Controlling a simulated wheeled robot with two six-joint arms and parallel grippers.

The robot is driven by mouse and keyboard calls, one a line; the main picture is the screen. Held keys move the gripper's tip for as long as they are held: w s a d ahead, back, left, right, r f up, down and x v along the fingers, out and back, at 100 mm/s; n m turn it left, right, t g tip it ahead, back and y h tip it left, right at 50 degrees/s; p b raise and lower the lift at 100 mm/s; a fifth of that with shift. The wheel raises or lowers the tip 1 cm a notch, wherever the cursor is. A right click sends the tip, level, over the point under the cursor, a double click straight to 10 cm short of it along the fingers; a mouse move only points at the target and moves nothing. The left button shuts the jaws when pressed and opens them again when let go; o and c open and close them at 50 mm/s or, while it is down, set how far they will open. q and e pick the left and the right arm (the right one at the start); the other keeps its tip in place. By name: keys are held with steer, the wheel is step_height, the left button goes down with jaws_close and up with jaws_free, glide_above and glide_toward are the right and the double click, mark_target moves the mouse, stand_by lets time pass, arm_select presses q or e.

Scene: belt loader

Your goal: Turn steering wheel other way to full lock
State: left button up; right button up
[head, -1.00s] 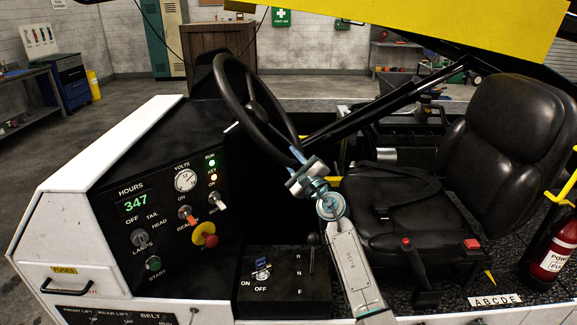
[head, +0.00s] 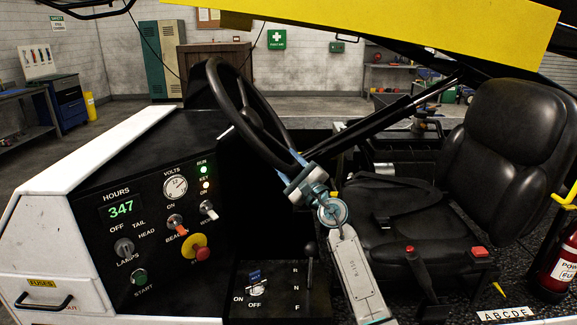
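The black steering wheel (head: 222,92) stands tilted on its column, left of the black driver's seat. My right gripper (head: 296,172) is at the lower right part of the wheel's rim, coming up from below. Its fingers sit around the rim and appear shut on it. The fingertips are partly hidden behind the rim. My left gripper is not in view.
The dash panel (head: 112,190) with knobs, gauges and a red stop button (head: 202,253) is left of the wheel. A gear lever (head: 310,249) rises below my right gripper. The yellow canopy (head: 400,30) hangs overhead. A fire extinguisher (head: 558,262) is at the right.

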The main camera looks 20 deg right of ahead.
steer(key=b+v, duration=0.1)
steer(key=v, duration=1)
steer(key=shift+w+r, duration=0.1)
